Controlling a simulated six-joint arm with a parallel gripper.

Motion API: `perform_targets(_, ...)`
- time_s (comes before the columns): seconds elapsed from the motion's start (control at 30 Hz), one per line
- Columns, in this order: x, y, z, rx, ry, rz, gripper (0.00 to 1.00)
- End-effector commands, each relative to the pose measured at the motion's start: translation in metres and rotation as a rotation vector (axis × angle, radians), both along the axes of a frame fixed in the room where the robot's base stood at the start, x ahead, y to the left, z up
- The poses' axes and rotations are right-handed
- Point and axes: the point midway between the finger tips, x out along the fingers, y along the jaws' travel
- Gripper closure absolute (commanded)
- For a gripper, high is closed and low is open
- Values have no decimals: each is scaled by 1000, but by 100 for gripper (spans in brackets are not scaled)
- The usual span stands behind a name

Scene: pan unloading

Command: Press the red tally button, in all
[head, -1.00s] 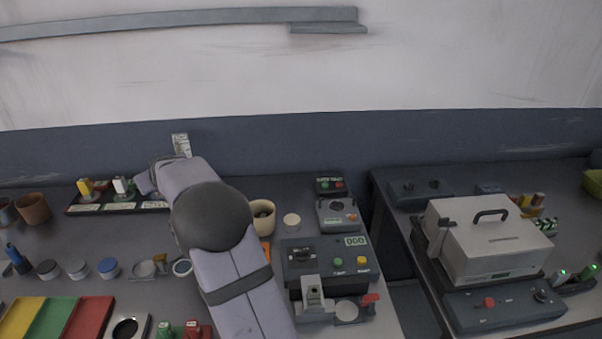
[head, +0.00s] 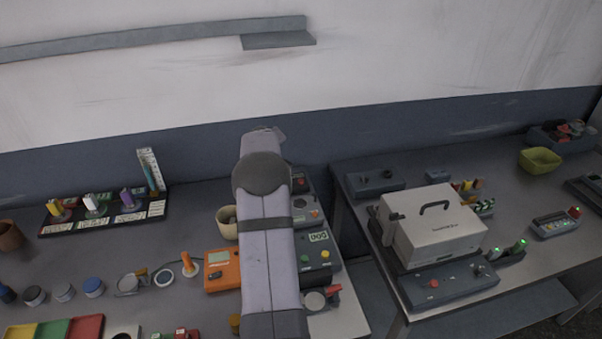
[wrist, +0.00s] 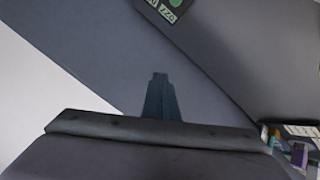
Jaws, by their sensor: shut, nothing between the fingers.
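A small dark box (head: 299,187) with a red button (head: 300,181) on top stands at the back of the near bench, just right of my arm in the head view. My arm covers its left part. In the wrist view, the edge of a dark box (wrist: 152,5) with a green button and lettering shows at the top; no red button shows there. My gripper (wrist: 160,78) is shut and empty in the wrist view, above bare grey surface and apart from that box. In the head view my own arm hides the fingertips.
An orange device (head: 222,270) and a cream pot (head: 227,222) stand close left of my arm. A control box (head: 318,258) with green and yellow buttons is to its right. Another red button (head: 433,283) is on the right bench's panel. A gap separates the benches.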

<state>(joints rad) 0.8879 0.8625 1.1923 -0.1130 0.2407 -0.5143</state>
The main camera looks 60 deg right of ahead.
Motion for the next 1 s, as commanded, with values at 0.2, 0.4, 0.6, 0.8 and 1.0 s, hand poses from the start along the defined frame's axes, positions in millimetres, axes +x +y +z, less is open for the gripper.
perform_targets(0.2,-59,-45,1,-8,72,-59,100)
perform_targets(0.4,-86,-62,-1,-11,103,-84,100)
perform_targets(0.6,-93,-66,-3,-12,113,-90,100)
perform_targets(0.8,-93,-66,-3,-13,112,-89,100)
perform_targets(1.0,-92,-66,-4,-12,112,-90,100)
